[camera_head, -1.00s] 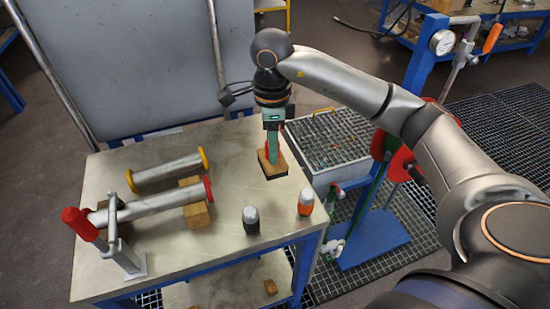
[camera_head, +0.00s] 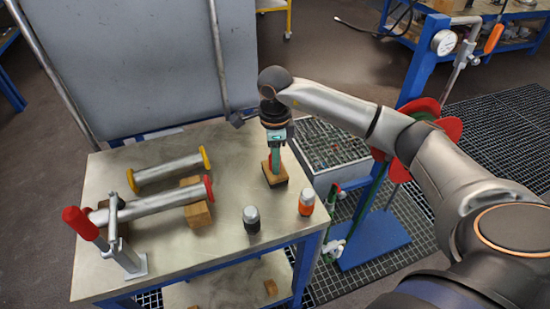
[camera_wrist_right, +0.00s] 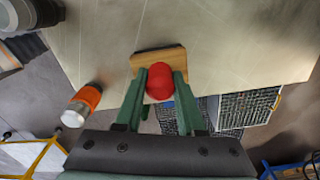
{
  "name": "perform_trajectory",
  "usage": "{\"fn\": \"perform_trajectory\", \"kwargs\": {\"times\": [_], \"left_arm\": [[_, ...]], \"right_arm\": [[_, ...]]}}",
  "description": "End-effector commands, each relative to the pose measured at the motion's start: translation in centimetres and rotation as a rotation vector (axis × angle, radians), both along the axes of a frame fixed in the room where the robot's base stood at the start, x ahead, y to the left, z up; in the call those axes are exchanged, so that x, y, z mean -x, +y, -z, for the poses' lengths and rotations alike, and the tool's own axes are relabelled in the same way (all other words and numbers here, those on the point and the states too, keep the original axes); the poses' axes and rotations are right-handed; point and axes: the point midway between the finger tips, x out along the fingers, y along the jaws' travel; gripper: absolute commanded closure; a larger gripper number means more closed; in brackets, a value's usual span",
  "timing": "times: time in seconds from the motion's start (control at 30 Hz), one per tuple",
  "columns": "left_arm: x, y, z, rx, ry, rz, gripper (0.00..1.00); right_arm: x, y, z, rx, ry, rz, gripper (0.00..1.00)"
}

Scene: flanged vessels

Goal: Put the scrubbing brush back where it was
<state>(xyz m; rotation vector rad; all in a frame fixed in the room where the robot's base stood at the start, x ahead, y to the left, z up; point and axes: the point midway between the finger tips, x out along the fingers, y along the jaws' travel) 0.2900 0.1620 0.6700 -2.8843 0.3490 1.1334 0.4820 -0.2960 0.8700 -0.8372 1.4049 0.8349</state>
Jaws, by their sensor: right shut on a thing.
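The scrubbing brush (camera_head: 274,177) is a wooden block with a dark underside and a red knob on top. It is at the right side of the metal-topped table, near the edge. In the right wrist view the brush (camera_wrist_right: 172,58) shows beyond the green fingers, with its red knob between them. My right gripper (camera_head: 275,160) points down and is shut on the knob. Whether the bristles touch the tabletop I cannot tell. My left gripper is in no view.
Two flanged pipes (camera_head: 165,172) lie at the table's left, on wooden blocks, beside a red-handled clamp (camera_head: 82,224). A black-bodied bottle (camera_head: 251,219) and an orange one (camera_head: 306,201) stand at the front right. A grated basin (camera_head: 335,150) adjoins the right edge.

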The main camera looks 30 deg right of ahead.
Motion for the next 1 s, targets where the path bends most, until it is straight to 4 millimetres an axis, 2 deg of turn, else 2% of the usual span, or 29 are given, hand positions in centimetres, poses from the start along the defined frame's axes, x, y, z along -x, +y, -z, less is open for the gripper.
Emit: {"fn": "perform_trajectory", "kwargs": {"times": [0.07, 0.1, 0.33, 0.6, 0.73, 0.87, 1.0], "left_arm": [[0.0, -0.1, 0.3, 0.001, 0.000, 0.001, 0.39], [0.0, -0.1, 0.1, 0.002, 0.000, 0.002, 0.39], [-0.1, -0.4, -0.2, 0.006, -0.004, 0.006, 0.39], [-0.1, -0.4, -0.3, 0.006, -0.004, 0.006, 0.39], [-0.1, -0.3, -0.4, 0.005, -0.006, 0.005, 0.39], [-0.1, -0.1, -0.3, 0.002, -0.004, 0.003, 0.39], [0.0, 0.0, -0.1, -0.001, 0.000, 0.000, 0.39]], "right_arm": [[0.0, 0.0, 0.3, 0.000, -0.001, 0.000, 1.00], [0.0, 0.0, 0.3, 0.000, 0.000, 0.000, 0.59], [0.0, 0.0, 0.2, 0.000, 0.000, 0.001, 0.33], [0.0, 0.0, 0.1, 0.000, 0.000, 0.001, 0.32], [-0.1, 0.0, -0.8, 0.000, -0.002, 0.001, 0.32], [-0.1, 0.0, -3.1, 0.000, -0.006, 0.001, 0.32], [-0.1, 0.0, -6.3, -0.002, -0.005, 0.000, 0.32]]}}
